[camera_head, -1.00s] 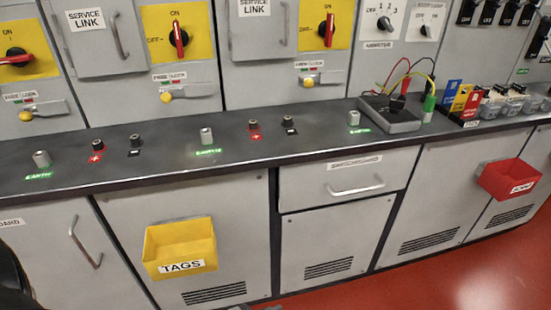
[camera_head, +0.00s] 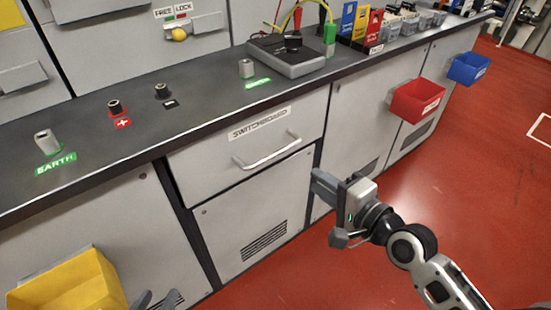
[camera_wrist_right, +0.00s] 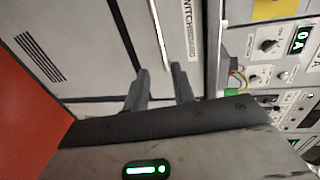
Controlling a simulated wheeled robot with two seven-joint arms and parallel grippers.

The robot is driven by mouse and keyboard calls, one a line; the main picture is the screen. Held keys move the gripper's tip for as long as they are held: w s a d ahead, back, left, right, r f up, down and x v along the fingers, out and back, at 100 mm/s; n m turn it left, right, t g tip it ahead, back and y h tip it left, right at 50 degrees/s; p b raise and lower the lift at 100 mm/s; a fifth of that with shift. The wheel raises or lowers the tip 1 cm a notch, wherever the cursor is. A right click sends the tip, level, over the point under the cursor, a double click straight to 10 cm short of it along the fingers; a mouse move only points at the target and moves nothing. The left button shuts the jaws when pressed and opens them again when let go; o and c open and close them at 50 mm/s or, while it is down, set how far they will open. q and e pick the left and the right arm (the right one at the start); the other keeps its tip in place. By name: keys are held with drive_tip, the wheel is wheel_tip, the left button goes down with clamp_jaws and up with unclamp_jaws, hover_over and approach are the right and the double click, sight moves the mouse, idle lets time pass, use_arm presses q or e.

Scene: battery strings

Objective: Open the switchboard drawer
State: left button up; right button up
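The switchboard drawer (camera_head: 215,168) is a grey front under the black worktop, marked with a SWITCHBOARD label, and looks shut. Its bar handle (camera_head: 266,152) runs across the front. In the right wrist view the handle (camera_wrist_right: 160,35) lies just beyond the fingers, beside the label (camera_wrist_right: 190,30). My right gripper (camera_head: 325,190) is in front of the cabinet, right of and below the handle, apart from it. Its two fingers (camera_wrist_right: 160,85) are spread with nothing between them. Only a small part of my left gripper (camera_head: 155,300) shows at the bottom edge; its fingers are unclear.
A yellow bin (camera_head: 75,285) hangs at the lower left. A red bin (camera_head: 417,98) and a blue bin (camera_head: 468,69) hang on cabinets to the right. A black meter box (camera_head: 287,57) with cables stands on the worktop (camera_head: 205,105). The red floor (camera_head: 470,180) at right is open.

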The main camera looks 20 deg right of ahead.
sight(277, 152)
drive_tip(key=b+x, duration=0.1)
drive_tip(key=x, duration=1.4)
drive_tip(key=shift+w+a, duration=0.1)
clamp_jaws()
